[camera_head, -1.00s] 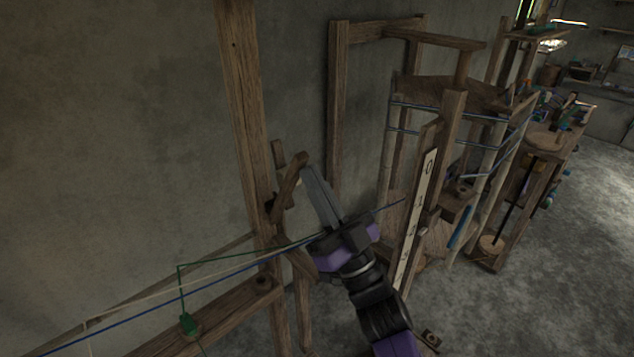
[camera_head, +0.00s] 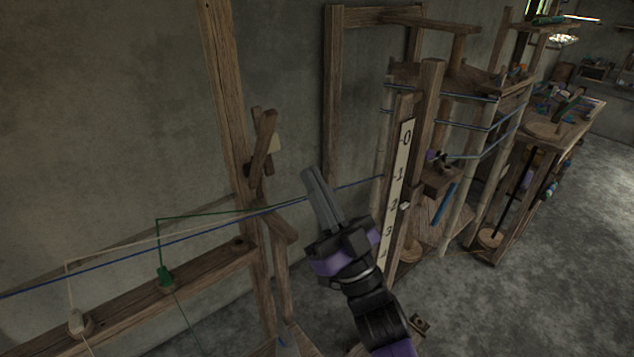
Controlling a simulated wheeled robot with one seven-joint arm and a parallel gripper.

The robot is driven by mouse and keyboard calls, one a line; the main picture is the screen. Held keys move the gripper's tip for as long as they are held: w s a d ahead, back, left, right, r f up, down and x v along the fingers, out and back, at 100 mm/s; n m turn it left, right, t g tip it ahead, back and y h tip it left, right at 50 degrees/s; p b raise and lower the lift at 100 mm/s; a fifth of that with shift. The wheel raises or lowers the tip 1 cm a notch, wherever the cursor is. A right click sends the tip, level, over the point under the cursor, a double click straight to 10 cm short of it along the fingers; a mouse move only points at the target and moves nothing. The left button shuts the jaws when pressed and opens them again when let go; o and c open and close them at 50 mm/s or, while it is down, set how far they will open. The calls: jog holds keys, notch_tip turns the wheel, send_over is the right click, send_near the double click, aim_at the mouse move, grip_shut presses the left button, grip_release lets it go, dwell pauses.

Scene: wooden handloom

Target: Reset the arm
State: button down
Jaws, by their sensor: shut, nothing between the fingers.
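My gripper (camera_head: 314,171) is in the middle of the head view, on the end of my black and purple arm that reaches up from the bottom right. Its long grey fingers are together, point up and slightly left, and hold nothing. The fingers overlap the blue thread (camera_head: 228,226) in the picture. I cannot tell whether they touch it. A short wooden lever (camera_head: 263,145) on the loom post (camera_head: 228,95) is up and left of the fingertips, apart from them.
A numbered scale (camera_head: 399,185) on a wooden upright stands close right of my gripper. A loom beam (camera_head: 125,303) with a green peg (camera_head: 164,277) and a pale peg (camera_head: 78,322) is at lower left. A cluttered bench (camera_head: 560,135) stands at far right. Floor at right is clear.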

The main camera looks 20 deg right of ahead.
dwell(0.3)
jog(key=s+d+f+m+g+h, duration=0.1)
jog(key=s+f+g+h, duration=0.1)
jog(key=s+f, duration=0.5)
jog(key=s+d+f+m+g+h, duration=0.1)
jog(key=s+f+g+h, duration=0.2)
jog(key=s, duration=1.5)
jog(key=s+d+f+m+g+h, duration=0.1)
jog(key=s+d+f+g+h, duration=0.1)
jog(key=s+f+g, duration=0.4)
jog(key=s+f+h, duration=0.1)
jog(key=s+f, duration=0.4)
jog(key=s, duration=0.2)
jog(key=shift+s+m, duration=0.15)
jog(key=shift+m, duration=0.15)
